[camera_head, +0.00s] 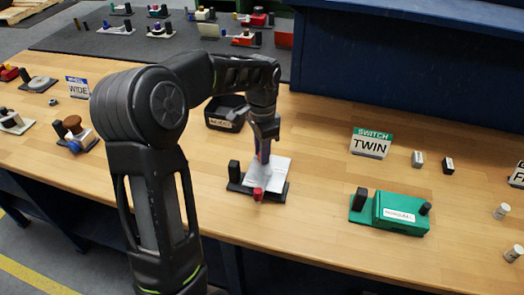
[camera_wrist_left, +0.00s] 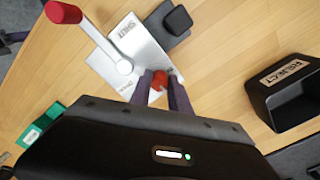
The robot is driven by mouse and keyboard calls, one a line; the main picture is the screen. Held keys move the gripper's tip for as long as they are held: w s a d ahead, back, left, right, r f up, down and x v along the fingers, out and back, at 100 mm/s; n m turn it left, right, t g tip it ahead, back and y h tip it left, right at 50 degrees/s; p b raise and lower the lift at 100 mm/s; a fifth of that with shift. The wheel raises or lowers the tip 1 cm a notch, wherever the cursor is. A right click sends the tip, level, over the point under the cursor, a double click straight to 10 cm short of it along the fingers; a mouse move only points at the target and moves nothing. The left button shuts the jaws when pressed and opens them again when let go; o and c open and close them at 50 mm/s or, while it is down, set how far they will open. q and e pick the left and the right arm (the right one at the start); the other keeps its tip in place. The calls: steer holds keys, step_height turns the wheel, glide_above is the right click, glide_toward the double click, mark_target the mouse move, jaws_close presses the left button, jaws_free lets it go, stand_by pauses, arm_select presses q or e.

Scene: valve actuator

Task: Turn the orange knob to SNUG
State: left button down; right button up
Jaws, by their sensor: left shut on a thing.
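The valve actuator has a white plate (camera_head: 268,172) on a dark base, on the table in front of me. It also shows in the left wrist view (camera_wrist_left: 142,50). The orange knob (camera_wrist_left: 159,82) sits at the plate's near edge there, between my left fingers. My left gripper (camera_head: 263,157) reaches down onto the plate and is shut on the orange knob in the left wrist view (camera_wrist_left: 163,77). The fingers cover part of the knob, so I cannot tell its pointing. My right gripper is not in view.
A lever with a red end (camera_wrist_left: 64,12) rises from the plate. A black block (camera_head: 234,173) stands at its left. A black REJECT bin (camera_wrist_left: 290,85) is close by. A green switch box (camera_head: 400,212) stands to the right, with bare table between.

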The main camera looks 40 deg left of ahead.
arm_select(q)
steer(key=c, duration=1.2)
jaws_free()
steer(key=shift+r+b, duration=0.45)
steer(key=shift+r, duration=3.45)
